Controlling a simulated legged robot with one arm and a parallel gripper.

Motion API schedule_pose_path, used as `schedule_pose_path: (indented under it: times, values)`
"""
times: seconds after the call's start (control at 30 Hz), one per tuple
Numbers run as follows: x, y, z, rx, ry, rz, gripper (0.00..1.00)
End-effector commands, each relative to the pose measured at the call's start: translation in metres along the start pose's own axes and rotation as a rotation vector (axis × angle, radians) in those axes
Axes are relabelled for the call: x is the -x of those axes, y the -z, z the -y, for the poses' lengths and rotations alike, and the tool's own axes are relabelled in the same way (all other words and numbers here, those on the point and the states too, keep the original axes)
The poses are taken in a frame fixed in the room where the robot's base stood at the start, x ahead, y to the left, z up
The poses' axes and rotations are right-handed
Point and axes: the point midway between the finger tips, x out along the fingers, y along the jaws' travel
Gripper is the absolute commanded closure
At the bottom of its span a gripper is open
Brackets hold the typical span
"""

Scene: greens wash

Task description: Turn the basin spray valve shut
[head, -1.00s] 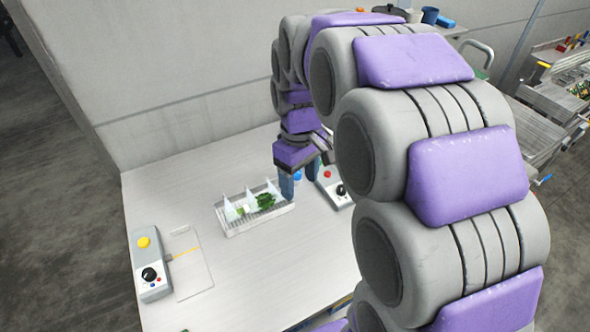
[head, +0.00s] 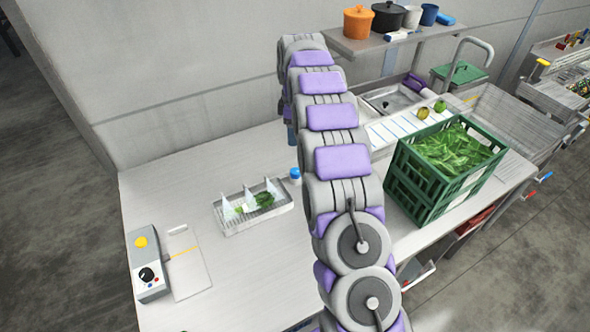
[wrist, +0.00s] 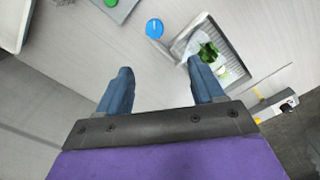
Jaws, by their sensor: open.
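No part in view is plainly marked as the basin spray valve. The steel basin (head: 392,98) is at the back right in the head view, with a curved grey tap (head: 470,42) beside it. Small blue (head: 543,177) and red (head: 531,195) handles stick out beyond the bench's right end; I cannot tell what they control. My gripper (wrist: 162,85) is open and empty in the wrist view, above bare bench. In the head view my arm mostly hides it, with one blue finger showing.
A draining tray (head: 255,222) with greens, a blue-capped jar (head: 295,174) and a yellow-button box (head: 148,265) are on the bench. A green crate (head: 410,185) of leaves stands at right. Pots stand on the back shelf (head: 375,48).

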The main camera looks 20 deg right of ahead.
Motion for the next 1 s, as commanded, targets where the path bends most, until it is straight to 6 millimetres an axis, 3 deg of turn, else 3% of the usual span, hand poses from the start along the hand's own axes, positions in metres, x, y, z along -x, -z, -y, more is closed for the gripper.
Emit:
schedule_pose_path:
  times: [0.13, 0.37, 1.0]
  values:
    - [-0.012, -0.001, -0.011, 0.032, -0.003, 0.002, 0.33]
    - [-0.03, -0.001, -0.012, 0.038, -0.001, 0.002, 0.33]
    - [-0.154, -0.002, -0.012, 0.037, 0.001, 0.002, 0.33]
